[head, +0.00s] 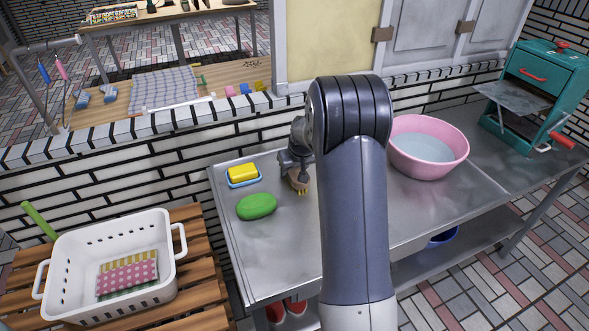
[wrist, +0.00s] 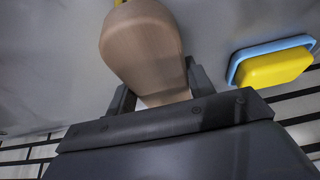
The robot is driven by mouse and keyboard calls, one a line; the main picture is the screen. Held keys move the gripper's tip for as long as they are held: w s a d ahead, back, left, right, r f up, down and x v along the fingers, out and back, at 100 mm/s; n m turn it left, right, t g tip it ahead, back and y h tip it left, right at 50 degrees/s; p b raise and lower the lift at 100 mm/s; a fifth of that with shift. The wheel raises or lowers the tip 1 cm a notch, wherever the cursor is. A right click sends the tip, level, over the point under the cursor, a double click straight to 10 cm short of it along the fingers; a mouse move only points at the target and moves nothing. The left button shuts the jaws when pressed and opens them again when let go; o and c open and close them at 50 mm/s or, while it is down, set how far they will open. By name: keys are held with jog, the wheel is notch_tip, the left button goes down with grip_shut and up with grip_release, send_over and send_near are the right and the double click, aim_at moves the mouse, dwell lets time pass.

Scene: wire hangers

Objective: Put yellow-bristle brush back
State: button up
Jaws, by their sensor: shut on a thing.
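The brush (head: 297,182) has a tan wooden body, and a bit of yellow bristle shows at its lower end in the head view. In the wrist view the rounded wooden body (wrist: 142,45) fills the space between the fingers of my gripper (wrist: 158,82), with a speck of yellow at the top edge. My gripper is shut on the brush; in the head view it (head: 294,165) is over the metal table (head: 285,255), partly hidden by my arm. I cannot tell whether the brush touches the table.
A yellow sponge (head: 242,172) in a blue dish (head: 244,184) and a green oval (head: 256,207) lie left of the brush. A pink basin of water (head: 429,147) stands right of my arm. A white basket (head: 110,265) with cloths sits on wooden slats. A brick wall runs behind.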

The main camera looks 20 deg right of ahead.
jog(key=o, duration=1.4)
jog(key=shift+r, duration=0.4)
jog(key=v, duration=1.1)
jog(key=shift+s+r+p, duration=0.2)
jog(key=shift+r+p, duration=0.05)
jog(key=shift+p, duration=0.15)
